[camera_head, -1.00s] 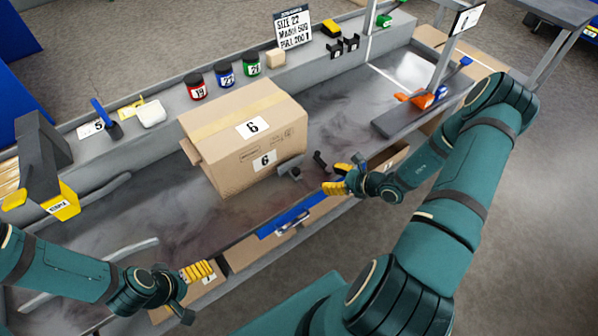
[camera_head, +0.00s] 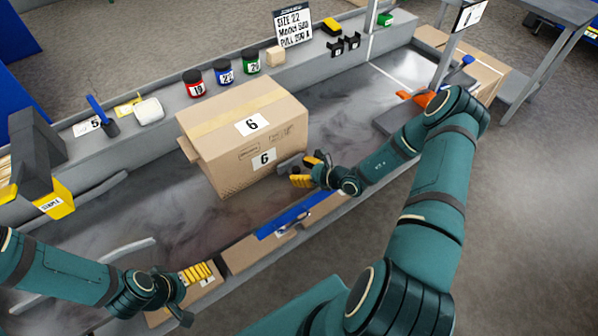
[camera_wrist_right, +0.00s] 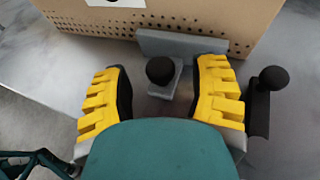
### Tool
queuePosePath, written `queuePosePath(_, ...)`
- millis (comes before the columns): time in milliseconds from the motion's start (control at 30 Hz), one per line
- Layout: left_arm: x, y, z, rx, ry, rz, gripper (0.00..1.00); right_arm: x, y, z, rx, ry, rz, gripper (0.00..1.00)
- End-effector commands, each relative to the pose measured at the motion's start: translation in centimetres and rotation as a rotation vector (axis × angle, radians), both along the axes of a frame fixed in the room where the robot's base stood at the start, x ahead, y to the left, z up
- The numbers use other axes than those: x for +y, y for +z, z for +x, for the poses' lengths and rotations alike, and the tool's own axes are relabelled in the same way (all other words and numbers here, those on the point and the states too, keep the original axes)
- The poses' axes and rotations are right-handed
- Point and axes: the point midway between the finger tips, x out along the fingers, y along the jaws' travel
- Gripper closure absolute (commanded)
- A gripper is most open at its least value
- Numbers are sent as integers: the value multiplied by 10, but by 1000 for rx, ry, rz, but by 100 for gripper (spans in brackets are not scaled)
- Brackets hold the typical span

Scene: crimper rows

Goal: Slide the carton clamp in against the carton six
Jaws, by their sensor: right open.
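The carton six (camera_head: 215,160) is a brown box with "6" labels, standing on the grey bench; its lower side shows in the wrist view (camera_wrist_right: 215,22). The carton clamp (camera_head: 288,163) is a grey plate and block with a black knob, by the carton's right side, mostly hidden by my right gripper (camera_head: 304,172) in the head view. In the wrist view the clamp plate (camera_wrist_right: 185,43) is close to the carton; I cannot tell if they touch. My right gripper (camera_wrist_right: 160,70) is open, its yellow fingers on either side of the knob. My left gripper (camera_head: 192,280) is low, far from the clamp.
A second black knob on a lever (camera_wrist_right: 267,82) stands just right of the right gripper. A blue strip (camera_head: 297,215) lies along the front edge. Jars (camera_head: 223,73) stand on the back ledge. An orange-handled tool (camera_head: 417,97) is to the right.

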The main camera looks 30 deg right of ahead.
Motion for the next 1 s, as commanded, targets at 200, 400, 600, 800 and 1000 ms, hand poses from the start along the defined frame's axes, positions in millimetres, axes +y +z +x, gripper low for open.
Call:
queuePosePath(200,0,-2,1,-1,0,0,3,4,-3,8,0,-1,0,41)
queuePosePath(400,0,-2,1,-1,0,0,3,4,-3,8,0,-1,0,41)
queuePosePath(600,0,-2,0,-1,0,0,3,4,-3,8,0,-1,0,98)
queuePosePath(800,0,-2,0,-1,0,0,3,4,-3,8,0,0,0,100)
queuePosePath(1000,0,-2,0,-1,0,0,3,4,-4,8,1,1,0,100)
